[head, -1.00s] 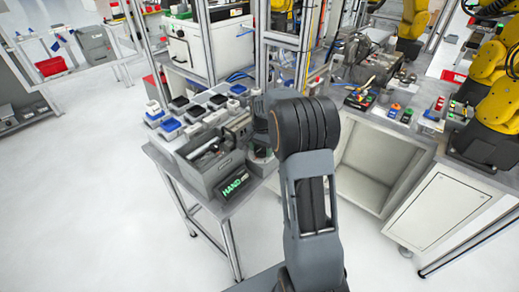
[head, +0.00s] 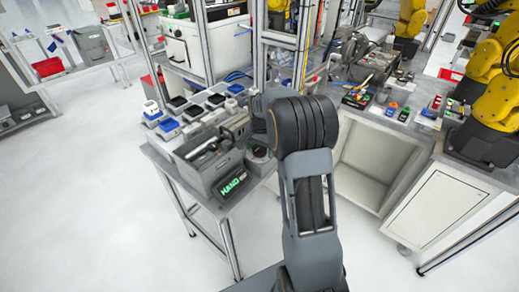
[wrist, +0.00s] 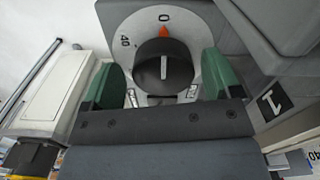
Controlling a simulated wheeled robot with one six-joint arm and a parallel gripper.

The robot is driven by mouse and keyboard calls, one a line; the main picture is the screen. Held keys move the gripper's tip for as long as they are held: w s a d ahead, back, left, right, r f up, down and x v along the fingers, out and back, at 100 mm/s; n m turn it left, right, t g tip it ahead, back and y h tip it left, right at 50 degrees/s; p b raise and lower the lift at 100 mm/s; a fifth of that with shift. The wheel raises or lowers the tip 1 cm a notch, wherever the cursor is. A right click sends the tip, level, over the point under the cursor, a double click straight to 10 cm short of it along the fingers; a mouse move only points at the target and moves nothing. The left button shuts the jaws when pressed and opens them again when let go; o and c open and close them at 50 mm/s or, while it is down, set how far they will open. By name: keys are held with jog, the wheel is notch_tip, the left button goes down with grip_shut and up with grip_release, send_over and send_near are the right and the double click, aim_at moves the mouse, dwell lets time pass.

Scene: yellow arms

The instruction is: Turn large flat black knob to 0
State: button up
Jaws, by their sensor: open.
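The large flat black knob (wrist: 163,67) sits on a pale round dial (wrist: 134,27) in the upper middle of the wrist view. A white line on the knob runs nearly upright, toward a red-orange mark and the "0" above it. A "40" shows at the dial's upper left. My gripper (wrist: 160,76) is open, with one green finger on the left of the knob and one on the right. Small gaps seem to show between fingers and knob; contact cannot be told. The gripper's dark body hides the lower dial. In the head view my arm hides the knob.
A grey box (wrist: 272,42) with a "1" label stands close on the right in the wrist view, and a pale box (wrist: 58,90) is on the left. The head view shows a cluttered bench with a HAND sign (head: 232,185) and yellow arms (head: 490,120) at right.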

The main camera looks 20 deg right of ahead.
aim_at(260, 147)
jog(key=shift+r, duration=0.1)
notch_tip(260, 147, up, 14)
jog(key=shift+f, duration=0.2)
dwell(0.6)
jog(key=s+a+f+n+t, duration=0.2)
jog(key=s+a+n, duration=0.3)
jog(key=s, duration=0.6)
jog(key=s+a+f+n+t, duration=0.1)
jog(key=s+a+f+n, duration=0.1)
jog(key=s+a+n, duration=0.4)
jog(key=s, duration=0.5)
jog(key=shift+a+t, duration=0.35)
jog(key=shift+t, duration=0.05)
